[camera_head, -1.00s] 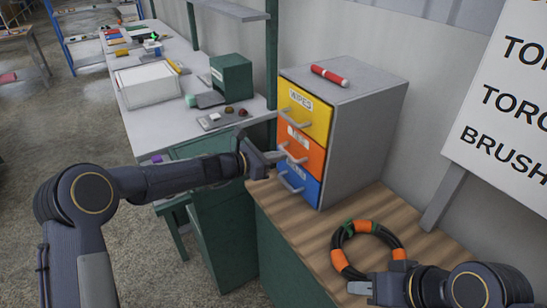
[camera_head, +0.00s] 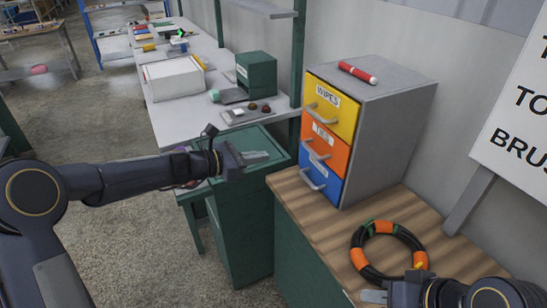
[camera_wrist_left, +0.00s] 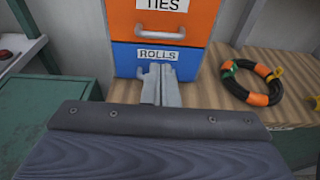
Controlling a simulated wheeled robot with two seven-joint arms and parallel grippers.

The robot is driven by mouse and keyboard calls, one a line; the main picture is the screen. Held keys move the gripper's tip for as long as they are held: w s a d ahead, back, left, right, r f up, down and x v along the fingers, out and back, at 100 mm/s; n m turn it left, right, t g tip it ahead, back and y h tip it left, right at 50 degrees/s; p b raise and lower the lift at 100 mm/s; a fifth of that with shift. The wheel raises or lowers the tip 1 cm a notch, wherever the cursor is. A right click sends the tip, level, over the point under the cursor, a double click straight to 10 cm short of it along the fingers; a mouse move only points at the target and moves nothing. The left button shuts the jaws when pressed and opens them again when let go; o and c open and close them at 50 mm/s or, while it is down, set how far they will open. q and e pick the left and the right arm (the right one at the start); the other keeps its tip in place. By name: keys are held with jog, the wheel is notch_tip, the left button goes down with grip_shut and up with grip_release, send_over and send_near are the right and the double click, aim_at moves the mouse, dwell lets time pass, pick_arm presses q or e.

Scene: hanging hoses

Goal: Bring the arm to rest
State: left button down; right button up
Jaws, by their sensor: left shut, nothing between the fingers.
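My left gripper (camera_head: 255,157) is shut and empty. In the head view it hangs in the air left of the drawer unit, over the green cabinet, apart from the handles. Its closed fingers (camera_wrist_left: 160,85) show in the left wrist view in front of the blue ROLLS drawer. My right gripper (camera_head: 375,296) shows at the bottom right edge of the head view, near the hose ring; whether its jaws are open I cannot tell. The drawer unit (camera_head: 385,125) has yellow, orange and blue drawers, all looking closed.
A black hose ring with orange bands (camera_head: 359,259) lies on the wooden top (camera_head: 310,215). A red marker-like cylinder (camera_head: 358,73) lies on the drawer unit. The grey bench (camera_head: 185,122) behind carries a green box (camera_head: 257,72) and small items. Open floor lies to the left.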

pick_arm(q)
jog(key=s+a+r+m+g+y, duration=0.1)
jog(key=s+a+m, duration=0.25)
jog(key=s, duration=0.25)
jog(key=s+a+r+m+y, duration=0.2)
jog(key=s+a+m, duration=0.15)
jog(key=s, duration=0.25)
jog(key=s+a+r+m+g+y, duration=0.1)
jog(key=s+a+m, duration=0.2)
jog(key=s+m, duration=0.3)
jog(key=s+a+f+m+y, duration=0.3)
jog(key=s+a+m, duration=0.1)
jog(key=s, duration=0.5)
jog(key=s+a+f+m+t+y, duration=0.1)
jog(key=s+a+f+m+y, duration=0.2)
jog(key=s, duration=0.6)
jog(key=a+f+m, duration=0.1)
jog(key=a, duration=0.1)
jog(key=shift+s+a, duration=0.2)
jog(key=shift+a, duration=0.2)
